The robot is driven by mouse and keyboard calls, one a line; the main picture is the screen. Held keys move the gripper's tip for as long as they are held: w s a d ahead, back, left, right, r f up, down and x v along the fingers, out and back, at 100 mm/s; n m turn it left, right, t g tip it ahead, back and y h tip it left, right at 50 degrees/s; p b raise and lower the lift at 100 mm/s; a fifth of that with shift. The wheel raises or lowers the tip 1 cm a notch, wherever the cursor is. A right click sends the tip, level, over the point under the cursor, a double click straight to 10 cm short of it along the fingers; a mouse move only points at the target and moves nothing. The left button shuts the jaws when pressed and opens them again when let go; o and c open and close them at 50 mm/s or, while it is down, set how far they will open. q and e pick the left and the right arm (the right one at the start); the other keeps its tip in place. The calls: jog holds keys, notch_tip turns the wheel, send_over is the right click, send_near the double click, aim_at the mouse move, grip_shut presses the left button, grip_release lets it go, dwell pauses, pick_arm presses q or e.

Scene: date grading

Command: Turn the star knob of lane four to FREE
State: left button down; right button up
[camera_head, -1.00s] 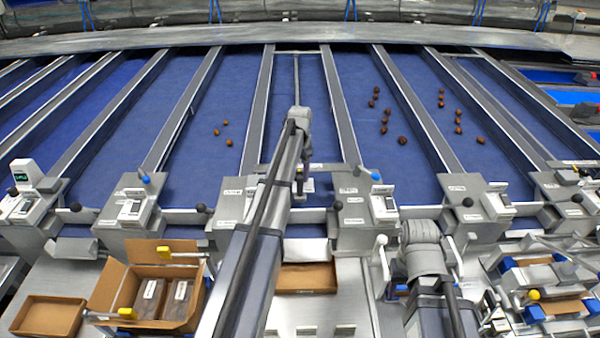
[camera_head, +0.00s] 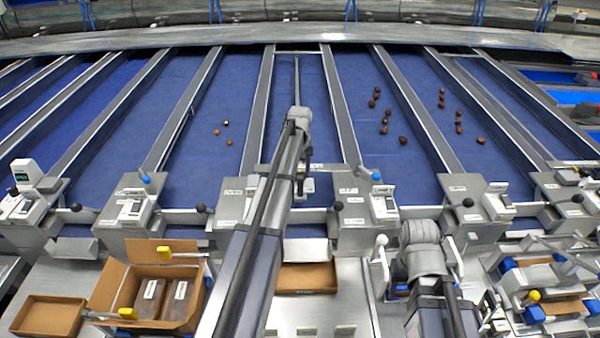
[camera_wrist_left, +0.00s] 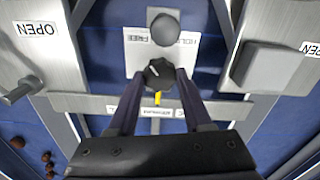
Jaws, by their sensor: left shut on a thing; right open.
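The black star knob (camera_wrist_left: 158,73) shows in the left wrist view, on a crossbar in front of a white plate (camera_wrist_left: 140,62) printed FREE and HOLD, seen upside down. The knob's white mark points up and left, toward the side with FREE. My left gripper (camera_wrist_left: 158,82) is shut on the knob, with a finger on each side. A yellow pointer (camera_wrist_left: 157,98) sits just below the knob. In the head view my left arm covers the knob. My right gripper (camera_head: 487,305) is open and only partly shows at the lower right, away from the knob.
A grey round knob (camera_wrist_left: 163,29) stands close beyond the star knob. OPEN-marked metal blocks (camera_wrist_left: 268,65) flank it. In the head view, dates (camera_head: 386,121) lie on blue lanes between metal dividers. An open carton (camera_head: 120,283) and a shallow tray (camera_head: 48,317) sit at the lower left.

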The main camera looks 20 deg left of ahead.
pick_arm(q)
jog(key=shift+n, duration=0.8)
jog(key=c, duration=0.6)
grip_release()
jog(key=shift+r, duration=0.15)
notch_tip(320, 180, up, 8)
jog(key=p, duration=0.8)
jog(key=shift+f, duration=0.2)
jog(key=shift+s+f, duration=0.1)
jog(key=shift+f, duration=0.05)
